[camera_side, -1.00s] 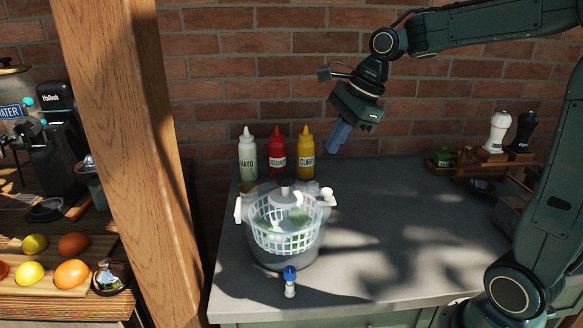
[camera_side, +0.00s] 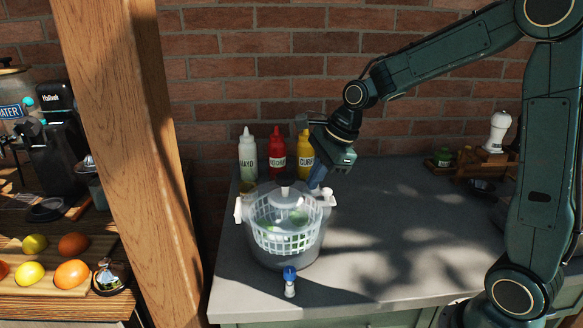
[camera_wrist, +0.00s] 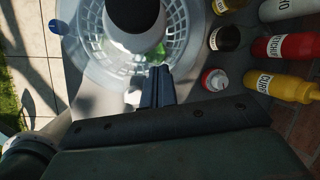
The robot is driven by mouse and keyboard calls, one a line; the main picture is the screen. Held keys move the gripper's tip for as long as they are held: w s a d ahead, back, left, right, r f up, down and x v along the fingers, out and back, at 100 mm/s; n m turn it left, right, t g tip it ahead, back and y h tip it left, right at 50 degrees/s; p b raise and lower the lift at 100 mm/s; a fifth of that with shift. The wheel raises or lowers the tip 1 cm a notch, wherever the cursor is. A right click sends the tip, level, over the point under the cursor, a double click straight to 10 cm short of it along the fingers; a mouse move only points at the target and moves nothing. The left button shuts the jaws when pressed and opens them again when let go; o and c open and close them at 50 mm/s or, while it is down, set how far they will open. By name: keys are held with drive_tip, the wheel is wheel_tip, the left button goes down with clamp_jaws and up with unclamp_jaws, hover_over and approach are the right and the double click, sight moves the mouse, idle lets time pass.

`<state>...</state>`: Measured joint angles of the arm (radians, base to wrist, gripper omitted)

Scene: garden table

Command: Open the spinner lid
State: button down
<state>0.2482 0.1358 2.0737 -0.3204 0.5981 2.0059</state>
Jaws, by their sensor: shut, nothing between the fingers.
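The salad spinner (camera_side: 284,237) stands on the grey table near its left end, with a white basket and green leaves showing through its clear wall. Its clear lid (camera_side: 262,193) is on top, with a grey knob (camera_side: 285,190) in the middle and white clips at the left (camera_side: 238,210) and right (camera_side: 327,197). My gripper (camera_side: 317,181) is shut and empty, pointing down just above the right clip; I cannot tell whether it touches. In the wrist view the shut fingers (camera_wrist: 157,85) lie over the lid's edge, beside the dark knob (camera_wrist: 135,15).
Mayo (camera_side: 247,156), ketchup (camera_side: 277,152) and curry (camera_side: 304,158) bottles stand behind the spinner, close to my gripper. A small blue-topped shaker (camera_side: 289,282) stands in front. A wooden post (camera_side: 135,150) is at the left. The table's right side is mostly clear.

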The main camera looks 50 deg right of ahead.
sight(301, 193)
drive_tip(key=shift+w+a+r, duration=0.25)
drive_tip(key=shift+a+r, duration=0.35)
drive_tip(key=shift+a, duration=0.2)
drive_tip(key=shift+w+a+r, duration=0.25)
drive_tip(key=shift+a+r, duration=0.35)
drive_tip(key=shift+a, duration=0.15)
drive_tip(key=shift+r, duration=0.15)
drive_tip(key=shift+w+a+r, duration=0.15)
drive_tip(key=shift+r, duration=0.05)
